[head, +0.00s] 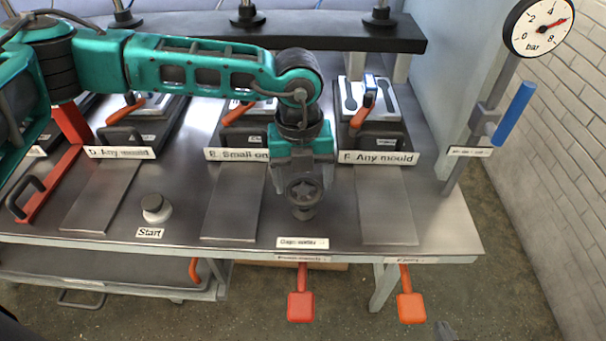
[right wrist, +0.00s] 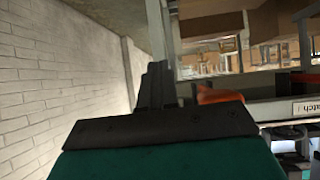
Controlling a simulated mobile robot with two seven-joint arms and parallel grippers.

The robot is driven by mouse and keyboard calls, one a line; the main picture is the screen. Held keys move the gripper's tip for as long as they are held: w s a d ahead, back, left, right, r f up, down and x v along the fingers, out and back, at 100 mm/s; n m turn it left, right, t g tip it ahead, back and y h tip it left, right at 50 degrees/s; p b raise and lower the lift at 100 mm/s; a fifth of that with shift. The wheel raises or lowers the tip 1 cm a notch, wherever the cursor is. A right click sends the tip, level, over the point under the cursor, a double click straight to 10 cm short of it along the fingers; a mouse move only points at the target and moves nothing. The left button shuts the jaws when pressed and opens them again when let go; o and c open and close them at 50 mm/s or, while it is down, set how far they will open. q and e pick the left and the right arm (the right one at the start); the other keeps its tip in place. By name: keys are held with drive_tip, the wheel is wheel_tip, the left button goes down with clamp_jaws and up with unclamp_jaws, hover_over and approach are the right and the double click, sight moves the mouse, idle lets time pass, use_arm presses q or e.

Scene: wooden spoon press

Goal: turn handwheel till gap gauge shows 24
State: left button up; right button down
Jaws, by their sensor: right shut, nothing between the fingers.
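The small dark handwheel (head: 304,196) stands on the steel table behind a label that is hard to read. My left gripper (head: 303,176) comes down from above, right at the wheel, with a finger on either side of it; I cannot tell whether they touch or grip it. My right gripper (right wrist: 156,86) shows in the right wrist view, shut with its dark fingers together and nothing between them, away from the wheel. A round dial marked bar (head: 538,26) with a red pointer is at the top right. I see no gap gauge reading.
Labelled mould stations, such as F. Any mould (head: 378,157), line the table's back. A Start knob (head: 154,208) stands left of the wheel. A blue lever (head: 514,114) is at the right. Red (head: 301,306) and orange (head: 410,306) paddles hang below the front edge.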

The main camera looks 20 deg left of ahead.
use_arm(q)
drive_tip(key=c, duration=0.6)
drive_tip(key=shift+c, duration=0.2)
use_arm(e)
drive_tip(key=shift+f, duration=0.2)
